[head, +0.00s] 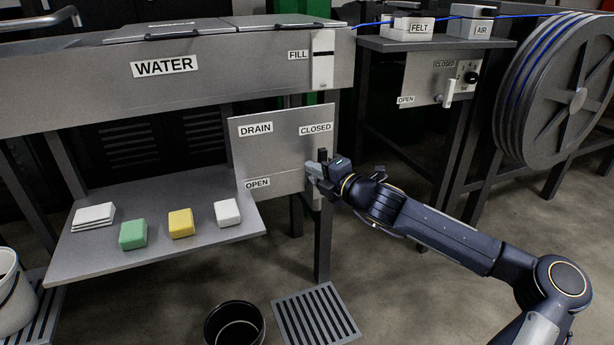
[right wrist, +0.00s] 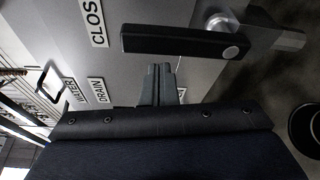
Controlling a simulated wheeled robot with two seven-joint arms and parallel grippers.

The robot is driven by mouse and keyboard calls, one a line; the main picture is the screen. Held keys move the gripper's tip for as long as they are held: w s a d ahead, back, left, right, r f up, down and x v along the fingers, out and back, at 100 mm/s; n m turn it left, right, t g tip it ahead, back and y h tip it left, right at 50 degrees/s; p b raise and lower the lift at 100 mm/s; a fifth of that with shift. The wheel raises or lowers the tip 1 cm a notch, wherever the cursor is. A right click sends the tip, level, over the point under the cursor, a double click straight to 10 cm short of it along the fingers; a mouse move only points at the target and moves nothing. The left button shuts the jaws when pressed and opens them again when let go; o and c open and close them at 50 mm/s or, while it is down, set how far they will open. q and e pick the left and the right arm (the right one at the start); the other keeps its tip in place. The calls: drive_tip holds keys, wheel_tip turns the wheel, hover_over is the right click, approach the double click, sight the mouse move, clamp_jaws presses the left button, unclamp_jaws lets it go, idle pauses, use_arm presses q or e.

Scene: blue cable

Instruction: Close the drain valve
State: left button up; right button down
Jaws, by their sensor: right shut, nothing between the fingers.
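The drain valve panel (head: 270,150) is a grey plate with DRAIN, CLOSED and OPEN labels. The black valve lever (right wrist: 175,40) shows in the right wrist view, running from its round pivot (right wrist: 222,22) along the panel toward the CLOSED label (right wrist: 95,20). In the head view my gripper and wrist hide most of it. My right gripper (head: 314,170) is at the panel's right edge, below the CLOSED label. Its fingers (right wrist: 158,84) are shut and empty, beside the lever with a visible gap, and partly cover the OPEN label. My left gripper is out of view.
A shelf (head: 85,245) below the panel holds green, yellow and white blocks. A black bucket (head: 235,325) and a floor grate (head: 315,315) lie below. The air valve panel (head: 430,75) and a cable reel (head: 560,90) stand to the right.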

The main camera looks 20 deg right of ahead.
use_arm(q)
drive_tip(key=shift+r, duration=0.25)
use_arm(e)
drive_tip(key=shift+d+r+m, duration=0.3)
drive_tip(key=shift+d+m, duration=0.2)
drive_tip(key=shift+d, duration=0.25)
use_arm(q)
drive_tip(key=shift+p, duration=0.3)
use_arm(e)
drive_tip(key=shift+d, duration=0.1)
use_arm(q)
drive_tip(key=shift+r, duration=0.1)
